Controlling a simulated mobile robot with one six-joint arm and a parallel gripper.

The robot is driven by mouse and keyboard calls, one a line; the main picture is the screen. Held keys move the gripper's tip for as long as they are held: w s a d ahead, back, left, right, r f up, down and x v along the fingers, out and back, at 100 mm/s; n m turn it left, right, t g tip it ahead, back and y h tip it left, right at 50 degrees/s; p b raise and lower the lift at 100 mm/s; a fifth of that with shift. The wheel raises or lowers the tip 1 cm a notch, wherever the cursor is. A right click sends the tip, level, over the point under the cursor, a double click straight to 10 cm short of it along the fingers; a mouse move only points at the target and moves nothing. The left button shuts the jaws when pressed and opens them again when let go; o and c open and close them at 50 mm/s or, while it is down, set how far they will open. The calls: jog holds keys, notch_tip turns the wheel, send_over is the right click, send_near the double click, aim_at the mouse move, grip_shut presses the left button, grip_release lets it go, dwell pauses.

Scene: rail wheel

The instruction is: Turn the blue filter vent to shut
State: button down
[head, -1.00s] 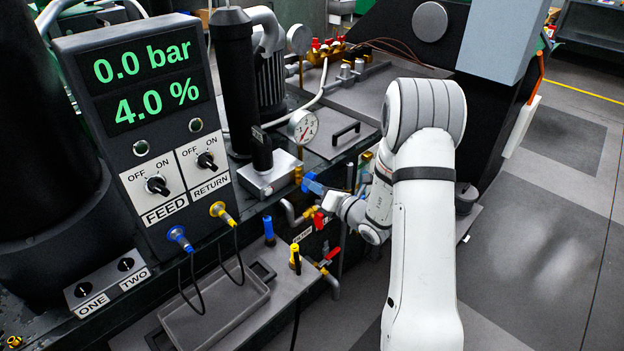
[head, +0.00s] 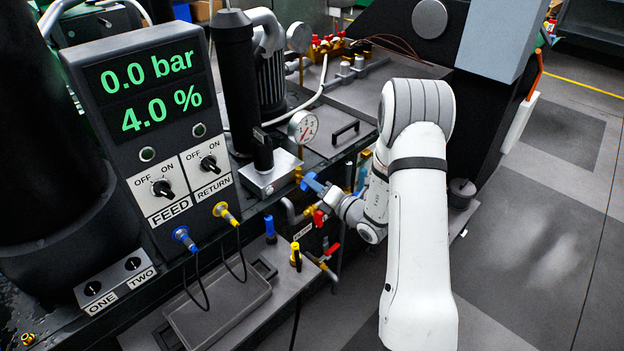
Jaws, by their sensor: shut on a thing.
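The blue filter vent (head: 312,182) is a small blue handle on a brass fitting, in the middle of the head view, just below the pressure gauge. My gripper (head: 327,191) reaches it from the right and is shut on the blue handle. The jaws cover the handle's right end, and its left end shows by the brass fitting. The handle slopes down to the right in the picture. Its exact angle is hard to tell at this size.
A red-handled valve (head: 319,217) sits close below my gripper. The display panel (head: 147,110) reads 0.0 bar and 4.0 %. A blue-topped fitting (head: 270,228) and a yellow one (head: 295,255) stand on the lower ledge. Open floor (head: 540,240) lies to the right.

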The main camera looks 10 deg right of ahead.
jog(key=shift+w+r+m+p, duration=0.15)
jog(key=shift+m+p, duration=0.6)
jog(key=shift+m, duration=0.45)
jog(key=m+p, duration=0.3)
jog(key=m, duration=0.1)
jog(key=shift+r+p, duration=0.1)
jog(key=shift+p, duration=0.2)
jog(key=c, duration=1.3)
grip_release()
jog(key=shift+f, duration=0.2)
jog(key=shift+s+d, duration=0.1)
jog(key=shift+s, duration=0.1)
